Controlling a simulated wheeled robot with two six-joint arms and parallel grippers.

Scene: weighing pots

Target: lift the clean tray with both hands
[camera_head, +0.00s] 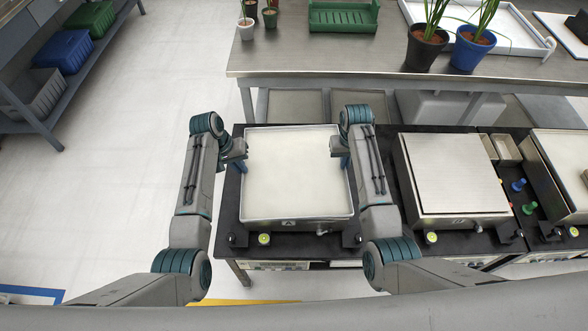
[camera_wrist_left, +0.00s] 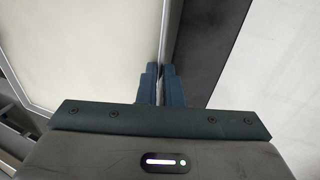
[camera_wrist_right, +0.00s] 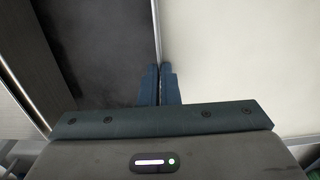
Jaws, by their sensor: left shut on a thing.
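The clean tray (camera_head: 295,175) is a shallow, pale, empty tray with a grey rim. It sits over the left station of the black bench, between my two arms; I cannot tell whether it touches what is under it. My left gripper (camera_head: 241,166) is shut on the tray's left rim, with the rim between its fingers in the left wrist view (camera_wrist_left: 162,85). My right gripper (camera_head: 345,163) is at the right rim; in the right wrist view (camera_wrist_right: 159,85) its fingers are close together on that rim.
A scale with a square steel plate (camera_head: 452,172) stands right of the tray, with another at the far right. Behind is a steel table (camera_head: 330,58) with potted plants and a green crate (camera_head: 343,16). A shelf with bins is at upper left.

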